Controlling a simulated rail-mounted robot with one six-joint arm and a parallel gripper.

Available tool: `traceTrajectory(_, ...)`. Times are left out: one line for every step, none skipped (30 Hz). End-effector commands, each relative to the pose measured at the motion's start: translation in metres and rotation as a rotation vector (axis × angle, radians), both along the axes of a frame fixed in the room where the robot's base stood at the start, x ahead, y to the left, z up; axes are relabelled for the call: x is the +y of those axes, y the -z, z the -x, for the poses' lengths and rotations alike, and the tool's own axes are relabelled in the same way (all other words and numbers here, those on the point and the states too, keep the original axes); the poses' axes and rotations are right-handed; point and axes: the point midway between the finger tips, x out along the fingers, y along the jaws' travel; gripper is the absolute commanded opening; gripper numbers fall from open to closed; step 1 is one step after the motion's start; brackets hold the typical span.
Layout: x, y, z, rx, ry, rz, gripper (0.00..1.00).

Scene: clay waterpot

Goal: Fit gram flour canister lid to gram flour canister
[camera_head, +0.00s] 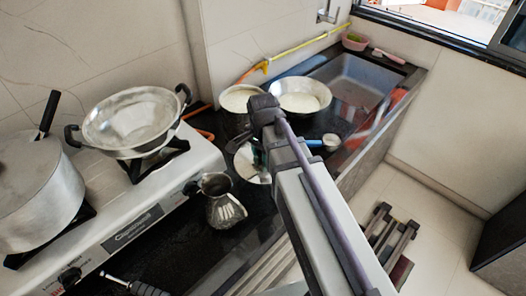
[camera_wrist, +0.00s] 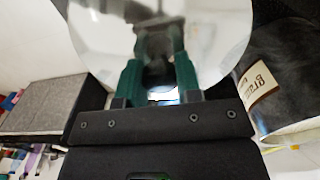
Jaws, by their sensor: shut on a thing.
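The gram flour canister lid is a shiny round metal disc (camera_head: 248,166), held at my gripper (camera_head: 261,158) above the dark counter. In the wrist view the lid (camera_wrist: 92,38) spreads wide behind the teal fingers of my gripper (camera_wrist: 158,68), which are shut on its middle; the exact grip point is partly hidden. The gram flour canister (camera_wrist: 285,85) is dark and reflective, with a cream label reading "gram", at the right edge of the wrist view, beside the lid. In the head view the open metal vessel with pale contents (camera_head: 240,98), behind my arm, appears to be this canister.
A wide bowl of pale contents (camera_head: 301,96) stands to the right of that vessel. A metal jug (camera_head: 222,200) stands on the counter in front. A stove with a pan (camera_head: 133,120) and pot (camera_head: 28,185) is left; a sink (camera_head: 362,82) is back right.

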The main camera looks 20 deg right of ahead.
Motion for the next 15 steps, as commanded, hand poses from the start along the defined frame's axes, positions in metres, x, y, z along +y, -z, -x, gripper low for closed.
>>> traceTrajectory(0.0,-0.008,0.0,0.0,0.001,0.0,0.05)
traceTrajectory(0.0,-0.014,-0.001,0.0,0.001,0.0,0.05)
traceTrajectory(0.0,-0.019,-0.002,0.0,0.0,0.0,0.05)
traceTrajectory(0.0,-0.023,-0.005,0.0,0.0,0.0,0.05)
traceTrajectory(0.0,-0.028,-0.009,0.0,0.0,0.0,0.05)
traceTrajectory(0.0,-0.033,-0.013,0.0,0.0,0.0,0.05)
traceTrajectory(0.0,-0.037,-0.017,0.0,0.0,0.0,0.05)
traceTrajectory(0.0,-0.042,-0.023,0.0,0.0,0.0,0.05)
traceTrajectory(0.0,-0.049,-0.03,0.0,0.0,0.0,0.05)
traceTrajectory(0.0,-0.053,-0.036,0.0,0.0,0.0,0.05)
traceTrajectory(0.0,-0.059,-0.044,0.0,0.0,0.0,0.05)
traceTrajectory(0.0,-0.067,-0.055,0.0,-0.001,0.0,0.05)
traceTrajectory(0.0,-0.072,-0.062,0.0,-0.001,0.0,0.05)
traceTrajectory(0.0,-0.079,-0.072,0.0,-0.002,0.0,0.05)
traceTrajectory(0.0,-0.087,-0.086,0.0,-0.003,0.0,0.05)
